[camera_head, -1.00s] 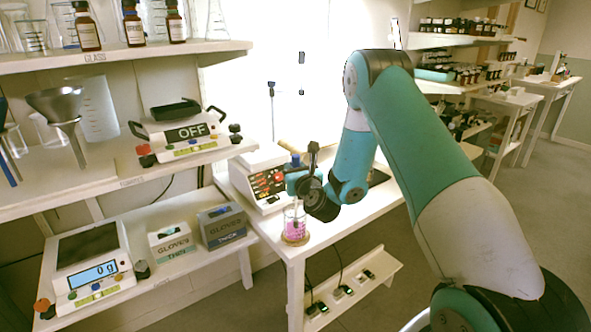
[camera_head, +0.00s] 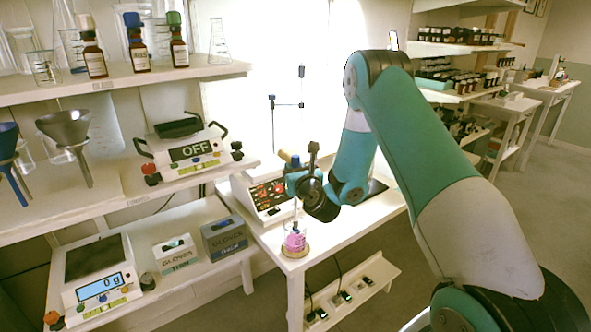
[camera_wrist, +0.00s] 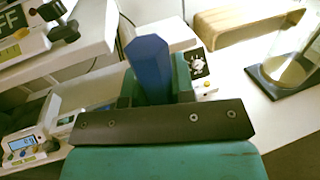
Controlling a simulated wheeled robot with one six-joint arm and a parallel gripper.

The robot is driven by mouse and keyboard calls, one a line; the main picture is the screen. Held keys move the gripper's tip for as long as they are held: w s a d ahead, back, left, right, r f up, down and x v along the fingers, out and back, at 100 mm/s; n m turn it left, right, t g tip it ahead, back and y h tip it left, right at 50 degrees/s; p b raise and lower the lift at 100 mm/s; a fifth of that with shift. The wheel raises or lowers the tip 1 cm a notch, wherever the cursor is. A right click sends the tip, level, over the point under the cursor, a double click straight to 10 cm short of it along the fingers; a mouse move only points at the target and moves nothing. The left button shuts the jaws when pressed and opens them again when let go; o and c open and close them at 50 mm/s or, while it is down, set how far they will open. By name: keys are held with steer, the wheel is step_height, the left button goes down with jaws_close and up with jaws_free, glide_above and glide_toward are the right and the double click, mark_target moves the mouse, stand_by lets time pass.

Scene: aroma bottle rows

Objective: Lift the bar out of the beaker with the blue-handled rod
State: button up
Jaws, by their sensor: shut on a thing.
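The beaker (camera_head: 295,241) with pink liquid stands on a round tan mat near the front corner of the white bench. My gripper (camera_head: 293,182) is above it, shut on the blue-handled rod. The rod's blue handle (camera_wrist: 151,66) rises between the jaws in the wrist view, and its top (camera_head: 295,160) shows in the head view. The rod's thin shaft runs down from the gripper toward the beaker. The bar cannot be made out in the pink liquid, and whether the rod's lower end touches it cannot be told.
A device with a red-marked panel (camera_head: 270,194) stands just behind the beaker. A scale (camera_head: 92,278) and glove boxes (camera_head: 224,238) are on the lower left shelf. The bench (camera_head: 345,232) is clear to the beaker's right.

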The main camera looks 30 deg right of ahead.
step_height(320, 180, up, 8)
steer(key=p, duration=0.7)
steer(key=shift+f, duration=0.2)
stand_by(0.3)
stand_by(0.6)
